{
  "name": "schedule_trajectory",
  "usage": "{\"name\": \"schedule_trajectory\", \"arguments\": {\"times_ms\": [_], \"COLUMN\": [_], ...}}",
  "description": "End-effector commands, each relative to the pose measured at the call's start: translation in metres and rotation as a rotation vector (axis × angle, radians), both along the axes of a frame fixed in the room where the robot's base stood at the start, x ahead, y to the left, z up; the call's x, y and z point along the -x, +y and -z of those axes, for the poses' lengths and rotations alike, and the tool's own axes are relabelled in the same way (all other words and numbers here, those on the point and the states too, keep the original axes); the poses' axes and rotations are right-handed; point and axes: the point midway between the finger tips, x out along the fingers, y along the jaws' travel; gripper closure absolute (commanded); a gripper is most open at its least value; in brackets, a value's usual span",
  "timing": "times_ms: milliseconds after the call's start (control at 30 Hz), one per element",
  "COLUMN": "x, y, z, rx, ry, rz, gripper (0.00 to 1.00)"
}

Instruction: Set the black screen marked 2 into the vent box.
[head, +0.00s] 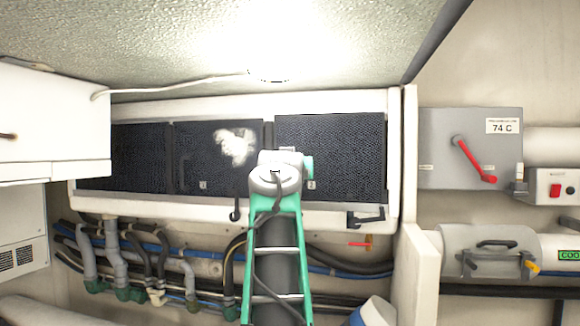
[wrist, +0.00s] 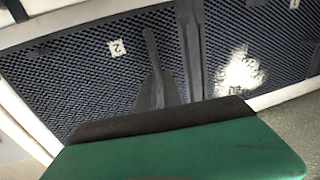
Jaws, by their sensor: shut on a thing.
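The black mesh screen marked 2 (head: 345,150) is upright at the right end of the white-framed vent box (head: 330,102). Its label shows upside down in the wrist view, where the screen (wrist: 85,75) fills the left. In the head view its edges sit slightly higher and lower than the neighbouring screens' edges; I cannot tell how deep it sits. My gripper (head: 285,168) is at its left edge, shut on the screen. The jaws' contact is hidden behind my wrist and, in the wrist view, by the green and dark finger.
The screen marked 1 (head: 200,155), with a white patch, stands to the left, and another dark screen (head: 140,155) is beyond it. Black latches (head: 236,211) (head: 367,219) are on the lower frame. Hoses and pipes (head: 120,265) run below. A grey switch box (head: 470,148) is right.

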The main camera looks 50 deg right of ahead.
Motion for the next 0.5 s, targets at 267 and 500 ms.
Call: {"name": "schedule_trajectory", "arguments": {"times_ms": [267, 500], "x": [0.0006, 0.0006], "y": [0.0009, 0.0008], "z": [0.0040, 0.0051], "rx": [0.005, 0.004], "ry": [-0.002, -0.001], "rz": [0.000, 0.000], "gripper": [1.00, 0.80]}}
